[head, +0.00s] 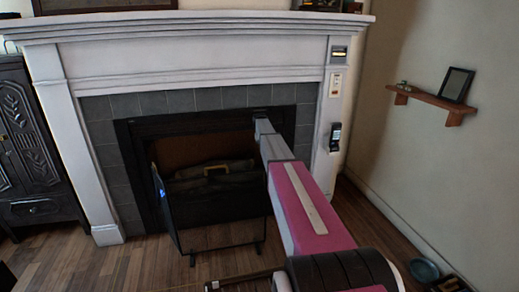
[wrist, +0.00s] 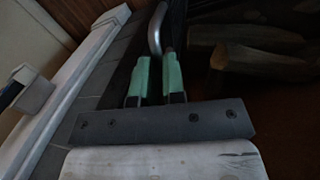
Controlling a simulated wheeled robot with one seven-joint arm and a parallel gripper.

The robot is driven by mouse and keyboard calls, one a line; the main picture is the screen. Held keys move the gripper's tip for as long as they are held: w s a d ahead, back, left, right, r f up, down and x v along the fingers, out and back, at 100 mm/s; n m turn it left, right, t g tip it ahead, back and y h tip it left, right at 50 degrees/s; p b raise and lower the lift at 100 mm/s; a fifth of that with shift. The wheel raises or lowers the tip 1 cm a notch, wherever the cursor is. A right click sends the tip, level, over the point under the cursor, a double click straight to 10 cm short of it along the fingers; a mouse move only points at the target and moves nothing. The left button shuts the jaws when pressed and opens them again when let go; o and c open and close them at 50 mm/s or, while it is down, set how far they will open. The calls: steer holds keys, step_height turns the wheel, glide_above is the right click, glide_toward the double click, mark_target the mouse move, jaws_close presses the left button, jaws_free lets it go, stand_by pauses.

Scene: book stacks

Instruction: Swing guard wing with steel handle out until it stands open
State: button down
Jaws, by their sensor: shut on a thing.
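The fire guard (head: 215,215) stands in front of the fireplace opening, a dark see-through panel on feet. A narrow wing (head: 160,190) shows edge-on at its left, with a small blue spot on it. My arm covers the guard's right side, and the tip of my gripper is hidden in the head view. In the wrist view my gripper (wrist: 156,80) has two green fingers on either side of a curved steel handle (wrist: 155,32), shut on it. The wing bearing this handle is too dark to make out clearly.
Logs (wrist: 262,62) lie right of the fingers in the wrist view. The white mantel surround (head: 75,150) frames the hearth. A dark carved cabinet (head: 30,145) stands left, a small wooden shelf (head: 425,97) hangs right. A blue bowl (head: 424,270) is on the floor at right.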

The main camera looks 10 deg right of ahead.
steer(key=shift+s+d+m, duration=0.25)
steer(key=shift+d+m, duration=0.35)
steer(key=shift+d, duration=0.1)
steer(key=shift+s+d+m, duration=0.25)
steer(key=shift+d+m, duration=0.35)
steer(key=shift+d, duration=0.1)
steer(key=shift+g, duration=0.3)
steer(key=c, duration=1.2)
jaws_free()
steer(key=s+v, duration=0.1)
steer(key=v, duration=0.9)
steer(key=shift+w+r, duration=0.45)
steer(key=shift+w, duration=0.05)
